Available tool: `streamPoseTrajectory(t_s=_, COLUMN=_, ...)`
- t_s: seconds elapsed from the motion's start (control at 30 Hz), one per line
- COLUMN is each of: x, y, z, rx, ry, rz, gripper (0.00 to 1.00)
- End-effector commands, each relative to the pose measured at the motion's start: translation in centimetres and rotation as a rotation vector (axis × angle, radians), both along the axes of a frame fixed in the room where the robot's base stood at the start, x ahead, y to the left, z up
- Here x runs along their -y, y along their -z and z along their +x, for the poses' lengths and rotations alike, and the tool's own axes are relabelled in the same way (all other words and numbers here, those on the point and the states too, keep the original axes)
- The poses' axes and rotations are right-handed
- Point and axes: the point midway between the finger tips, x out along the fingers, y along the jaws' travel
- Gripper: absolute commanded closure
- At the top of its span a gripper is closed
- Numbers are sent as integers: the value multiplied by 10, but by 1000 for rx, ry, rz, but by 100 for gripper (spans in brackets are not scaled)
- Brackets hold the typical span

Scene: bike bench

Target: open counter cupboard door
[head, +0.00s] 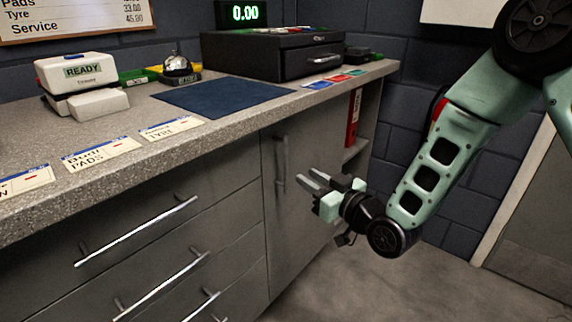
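The counter cupboard door (300,214) is a flat grey panel under the right part of the counter, and it looks closed. Its vertical bar handle (281,162) is near the door's left edge. My gripper (306,180) is in front of the door, to the right of the handle and apart from it. Its two fingers point left towards the handle, with a gap between them and nothing held. No part of the handle is hidden.
Drawers with long bar handles (140,232) fill the counter front to the left. An open shelf with a red binder (353,120) is right of the door. The speckled countertop (225,118) overhangs above. Bare floor (400,285) lies below my arm.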

Motion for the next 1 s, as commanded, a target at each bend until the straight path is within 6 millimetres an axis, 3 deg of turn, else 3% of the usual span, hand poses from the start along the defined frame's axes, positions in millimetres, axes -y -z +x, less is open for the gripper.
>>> streamPoseTrajectory(t_s=0.4, x=-51, y=1, z=59, rx=0, ry=0, rz=1, gripper=74)
streamPoseTrajectory(t_s=0.9, x=-62, y=0, z=71, rx=-1, ry=0, rz=0, gripper=74)
streamPoseTrajectory(t_s=1.0, x=-62, y=0, z=71, rx=-1, ry=0, rz=0, gripper=99)
